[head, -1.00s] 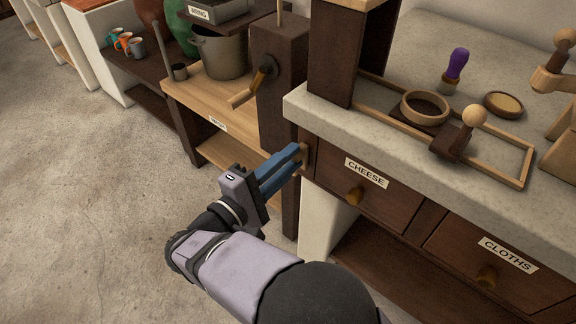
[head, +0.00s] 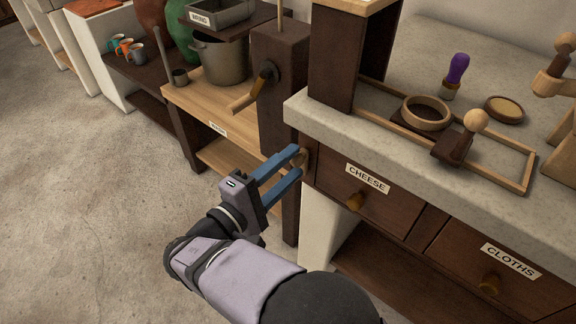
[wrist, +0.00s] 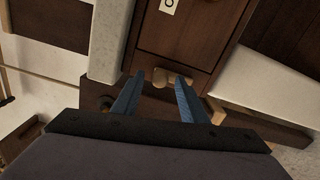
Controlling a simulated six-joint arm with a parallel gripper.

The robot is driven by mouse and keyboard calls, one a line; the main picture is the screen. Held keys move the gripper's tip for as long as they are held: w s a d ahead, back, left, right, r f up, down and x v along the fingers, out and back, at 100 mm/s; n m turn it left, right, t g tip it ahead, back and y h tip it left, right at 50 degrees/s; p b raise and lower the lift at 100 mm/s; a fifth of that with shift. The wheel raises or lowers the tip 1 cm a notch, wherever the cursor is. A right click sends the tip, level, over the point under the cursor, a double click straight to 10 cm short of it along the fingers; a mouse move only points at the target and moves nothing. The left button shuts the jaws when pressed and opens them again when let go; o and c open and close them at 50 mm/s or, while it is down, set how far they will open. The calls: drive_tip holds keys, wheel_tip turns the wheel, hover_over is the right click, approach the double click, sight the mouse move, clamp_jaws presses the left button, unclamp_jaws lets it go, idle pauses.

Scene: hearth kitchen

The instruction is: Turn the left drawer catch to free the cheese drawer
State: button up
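The cheese drawer (head: 365,198) is dark wood with a white CHEESE label and a small knob, and it looks shut under the stone counter. The left drawer catch (head: 304,157) is a small wooden piece at the drawer's left end, partly hidden by my fingers. It also shows in the wrist view (wrist: 167,77) as a light brown piece. My gripper (head: 297,162) has its blue fingers spread. In the wrist view my gripper (wrist: 158,82) has one fingertip on each side of the catch, with gaps visible; I cannot tell whether either finger touches it.
The cloths drawer (head: 478,262) is to the right. The stone counter (head: 400,150) overhangs the drawers and holds a wooden frame (head: 505,148) and a ring (head: 427,112). A dark post (head: 278,110) with a crank handle (head: 250,92) stands close left of the catch. Open floor lies left.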

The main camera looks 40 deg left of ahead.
drive_tip(key=s+p, duration=0.1)
drive_tip(key=s, duration=0.6)
drive_tip(key=shift+s, duration=0.15)
idle(0.3)
